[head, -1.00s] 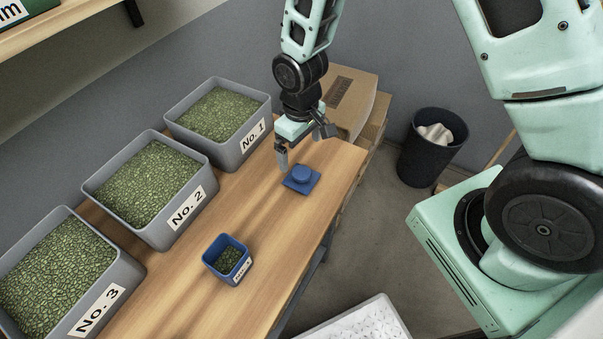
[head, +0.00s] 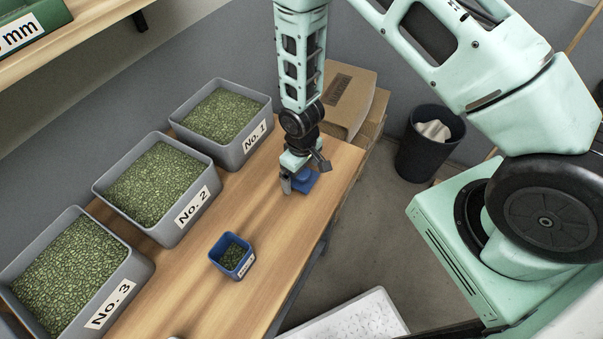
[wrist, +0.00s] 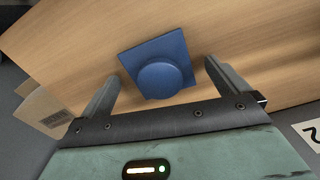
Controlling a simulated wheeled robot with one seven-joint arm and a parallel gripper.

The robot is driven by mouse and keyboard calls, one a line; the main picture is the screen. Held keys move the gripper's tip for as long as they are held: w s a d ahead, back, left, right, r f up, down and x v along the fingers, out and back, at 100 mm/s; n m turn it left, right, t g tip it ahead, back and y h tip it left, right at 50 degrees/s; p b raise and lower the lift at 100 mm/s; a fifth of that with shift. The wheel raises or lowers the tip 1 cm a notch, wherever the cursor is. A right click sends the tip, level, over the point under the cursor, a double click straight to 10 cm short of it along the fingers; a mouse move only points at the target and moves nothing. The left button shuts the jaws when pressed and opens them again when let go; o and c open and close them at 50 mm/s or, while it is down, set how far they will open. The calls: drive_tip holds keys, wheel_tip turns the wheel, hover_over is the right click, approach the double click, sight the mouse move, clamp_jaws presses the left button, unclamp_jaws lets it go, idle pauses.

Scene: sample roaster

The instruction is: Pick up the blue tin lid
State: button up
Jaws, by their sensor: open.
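The blue tin lid (head: 309,182) lies flat on the wooden table near its right edge, partly hidden behind my gripper in the head view. In the wrist view the lid (wrist: 158,65) is a square blue plate with a round knob facing up. My gripper (head: 294,188) is low over the table at the lid. In the wrist view my gripper (wrist: 160,88) is open, with one finger on each side of the knob and nothing held. The head view does not show whether the fingers touch the lid.
A small blue tin (head: 231,256) with green beans stands nearer on the table (head: 255,215). Grey bins No. 1 (head: 258,150), No. 2 (head: 205,213) and No. 3 (head: 130,308) line the left side. Cardboard boxes (head: 347,100) and a black waste bin (head: 430,160) are beyond the table.

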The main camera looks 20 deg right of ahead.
drive_tip(key=shift+f, duration=0.15)
drive_tip(key=c, duration=1.1)
